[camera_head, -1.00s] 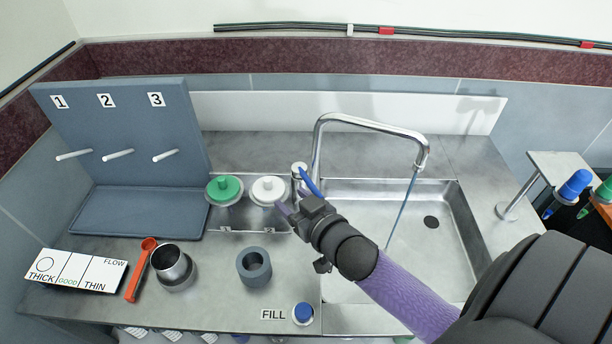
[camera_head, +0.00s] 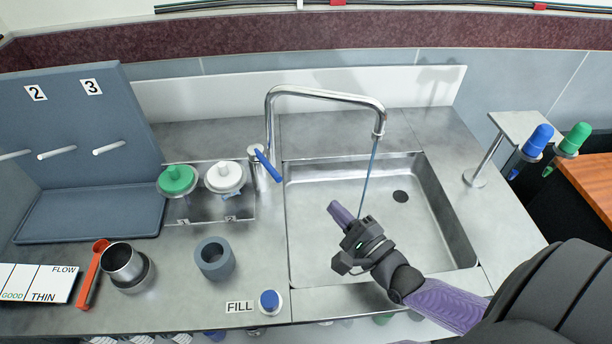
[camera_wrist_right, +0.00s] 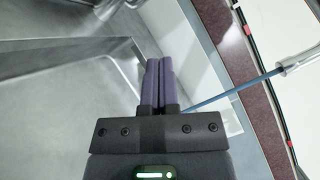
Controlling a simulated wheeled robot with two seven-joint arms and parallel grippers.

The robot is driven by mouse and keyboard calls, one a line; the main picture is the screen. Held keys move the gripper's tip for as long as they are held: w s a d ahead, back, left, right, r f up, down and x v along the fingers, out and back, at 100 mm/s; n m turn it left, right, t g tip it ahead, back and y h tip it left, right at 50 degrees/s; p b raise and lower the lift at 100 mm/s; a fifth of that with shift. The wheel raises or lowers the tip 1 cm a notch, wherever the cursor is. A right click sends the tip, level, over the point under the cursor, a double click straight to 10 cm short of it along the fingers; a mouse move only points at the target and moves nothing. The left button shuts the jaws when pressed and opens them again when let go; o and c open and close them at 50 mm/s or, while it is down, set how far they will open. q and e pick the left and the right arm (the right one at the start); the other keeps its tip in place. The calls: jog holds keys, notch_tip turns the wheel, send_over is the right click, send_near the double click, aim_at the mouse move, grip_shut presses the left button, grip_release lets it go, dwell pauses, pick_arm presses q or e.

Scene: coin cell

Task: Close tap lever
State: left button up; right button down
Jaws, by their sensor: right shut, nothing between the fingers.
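The blue tap lever (camera_head: 267,166) sits on the base of the chrome tap (camera_head: 270,125), angled down to the right. A thin blue stream of water (camera_head: 367,180) falls from the spout into the steel sink (camera_head: 437,215). In the wrist view the stream (camera_wrist_right: 232,94) runs from the spout (camera_wrist_right: 300,62) and passes behind the fingers. My right gripper (camera_head: 339,213) is shut and empty over the sink, apart from the lever, to its right and nearer the front. Its purple fingers (camera_wrist_right: 157,82) lie together in the wrist view. My left gripper is not in view.
A green-lidded jar (camera_head: 177,181) and a white-lidded jar (camera_head: 224,178) stand left of the tap. A grey ring (camera_head: 215,258), a metal cup (camera_head: 124,265) and a blue FILL button (camera_head: 270,301) are on the counter. Blue (camera_head: 538,139) and green (camera_head: 575,138) capped items are at right.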

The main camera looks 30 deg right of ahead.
jog(key=b, duration=0.1)
send_near(266, 163)
jog(key=w+d+f, duration=0.2)
jog(key=w+d, duration=0.3)
jog(key=shift+a+r+p, duration=0.25)
jog(key=shift+a, duration=0.4)
jog(key=shift+a+r+p, duration=0.25)
jog(key=shift+a+r, duration=0.05)
jog(key=shift+a, duration=0.4)
jog(key=shift+a+r+p, duration=0.25)
jog(key=shift+a, duration=0.4)
jog(key=shift+s+a+m+h, duration=0.1)
jog(key=shift+a+m+h, duration=0.3)
jog(key=shift+h, duration=0.3)
